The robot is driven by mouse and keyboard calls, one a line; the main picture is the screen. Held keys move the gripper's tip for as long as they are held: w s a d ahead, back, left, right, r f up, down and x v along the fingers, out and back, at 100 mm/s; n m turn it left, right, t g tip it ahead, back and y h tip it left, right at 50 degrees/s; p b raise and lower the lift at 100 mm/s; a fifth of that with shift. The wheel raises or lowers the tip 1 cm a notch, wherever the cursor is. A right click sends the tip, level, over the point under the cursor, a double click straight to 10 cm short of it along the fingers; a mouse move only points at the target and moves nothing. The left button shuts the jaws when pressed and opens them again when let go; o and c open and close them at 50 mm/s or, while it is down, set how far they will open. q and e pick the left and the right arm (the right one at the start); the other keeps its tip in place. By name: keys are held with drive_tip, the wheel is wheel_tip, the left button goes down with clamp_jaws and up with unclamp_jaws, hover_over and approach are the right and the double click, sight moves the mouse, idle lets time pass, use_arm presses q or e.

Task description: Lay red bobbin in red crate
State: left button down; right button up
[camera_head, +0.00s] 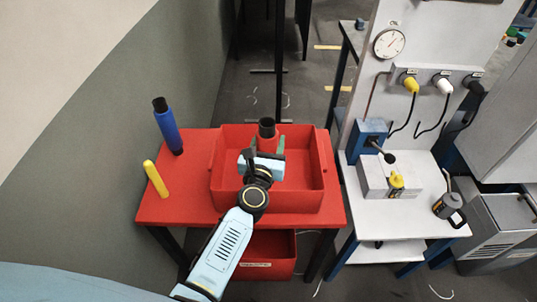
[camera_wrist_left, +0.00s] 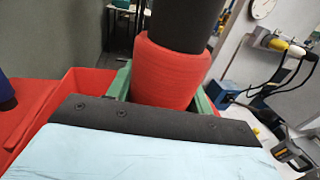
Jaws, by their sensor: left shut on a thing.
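The red bobbin (camera_wrist_left: 168,72) has a black end and stands roughly upright between the green fingers of my left gripper (camera_wrist_left: 160,88) in the left wrist view. In the head view, the red bobbin (camera_head: 267,131) shows just above my left gripper (camera_head: 266,145), which is shut on it. Both are over the red crate (camera_head: 312,190), an open box on the red table. Whether the bobbin touches the crate floor is hidden by my gripper. My right gripper is in neither view.
A blue bobbin (camera_head: 168,128) and a yellow bobbin (camera_head: 155,178) stand left of the crate on the red table (camera_head: 180,207). Another red crate (camera_head: 270,258) is below.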

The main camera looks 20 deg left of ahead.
use_arm(q)
wheel_tip(320, 180, down, 3)
drive_tip(key=shift+f+b, duration=0.15)
drive_tip(key=shift+b, duration=1.1)
drive_tip(key=shift+f+b, duration=0.6)
drive_tip(key=shift+b, duration=0.05)
drive_tip(key=c, duration=0.6)
unclamp_jaws()
drive_tip(key=shift+r, duration=0.1)
